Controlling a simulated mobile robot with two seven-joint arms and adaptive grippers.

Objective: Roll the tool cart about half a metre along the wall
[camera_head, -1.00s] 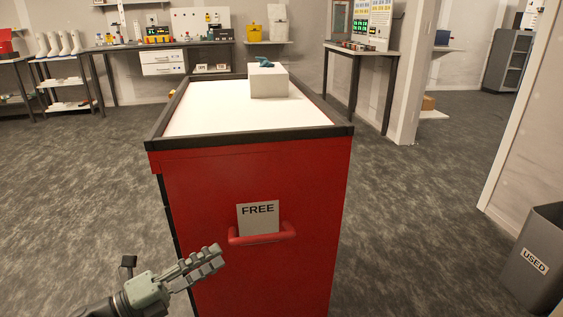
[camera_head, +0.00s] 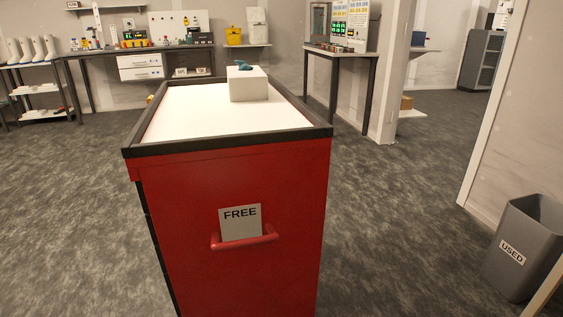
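The red tool cart (camera_head: 240,190) stands upright in the middle of the view, its end panel facing me. Its top is white with a raised black rim (camera_head: 230,143). A red bar handle (camera_head: 244,239) sticks out of the end panel, and a grey card marked FREE (camera_head: 240,222) sits at the handle. A white box (camera_head: 248,86) with a small teal item (camera_head: 243,65) on it rests at the far end of the cart top. Neither of my grippers shows, and nothing of mine touches the visible part of the cart. The cart's lower end is cut off by the frame.
A grey bin marked USED (camera_head: 528,248) stands on the floor at the right, by a wall edge. A workbench (camera_head: 100,53) runs along the back wall, and a smaller table (camera_head: 345,53) stands at the back right. The carpet (camera_head: 400,220) around the cart is clear.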

